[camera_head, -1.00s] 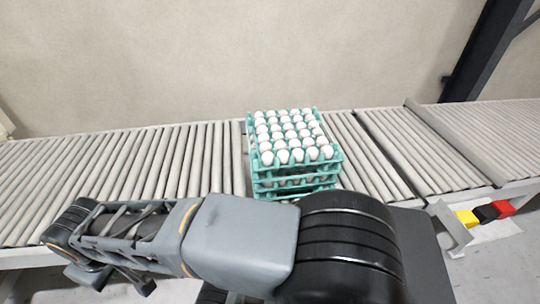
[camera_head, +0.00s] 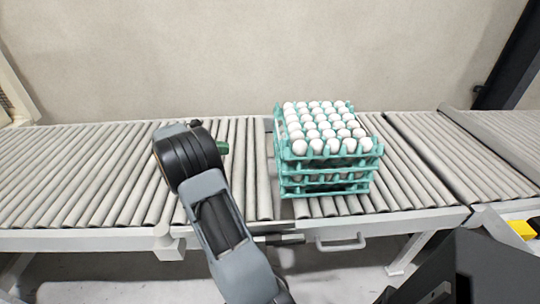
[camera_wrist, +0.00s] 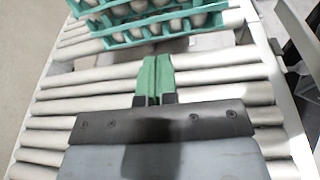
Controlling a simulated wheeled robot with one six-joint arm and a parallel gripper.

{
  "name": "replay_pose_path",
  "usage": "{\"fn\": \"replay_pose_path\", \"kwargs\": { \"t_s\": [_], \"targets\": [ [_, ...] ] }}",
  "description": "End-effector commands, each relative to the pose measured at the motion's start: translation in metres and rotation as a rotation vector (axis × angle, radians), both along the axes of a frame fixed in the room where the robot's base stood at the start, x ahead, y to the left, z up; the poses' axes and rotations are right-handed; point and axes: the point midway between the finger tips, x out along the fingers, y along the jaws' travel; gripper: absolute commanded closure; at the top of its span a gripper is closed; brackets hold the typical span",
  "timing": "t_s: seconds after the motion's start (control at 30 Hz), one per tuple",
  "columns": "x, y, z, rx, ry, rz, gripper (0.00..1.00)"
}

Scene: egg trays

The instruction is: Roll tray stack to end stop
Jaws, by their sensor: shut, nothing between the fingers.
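A stack of teal egg trays (camera_head: 284,170) full of white eggs stands upright on the roller conveyor, right of the middle in the head view. Its lower edge (camera_wrist: 150,32) shows at the top of the wrist view. My gripper (camera_wrist: 155,62) has green fingertips pressed together, empty, pointing toward the stack with a gap of bare rollers between. In the head view, the gripper's tip (camera_head: 222,148) is just left of the stack, low over the rollers, partly hidden behind my wrist. No end stop can be clearly made out.
The roller conveyor (camera_head: 80,170) runs left to right along a beige wall (camera_head: 250,60). Rollers right of the stack (camera_head: 425,165) are bare. A dark post (camera_head: 510,60) stands at the far right, and a yellow block (camera_head: 522,229) shows at the right edge.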

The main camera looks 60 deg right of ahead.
Motion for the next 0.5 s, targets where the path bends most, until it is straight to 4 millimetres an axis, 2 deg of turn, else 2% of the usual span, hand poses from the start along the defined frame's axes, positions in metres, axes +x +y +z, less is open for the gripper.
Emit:
{"fn": "replay_pose_path", "kwargs": {
  "t_s": [0.03,0.27,0.37,0.5],
  "targets": [
    [0.002,-0.010,-0.012,-0.015,0.058,-0.016,1.00],
    [0.004,-0.033,-0.024,-0.059,0.210,-0.060,1.00],
    [-0.001,-0.039,-0.025,-0.064,0.228,-0.067,1.00],
    [-0.019,-0.051,-0.025,-0.065,0.233,-0.070,1.00]
  ]
}}
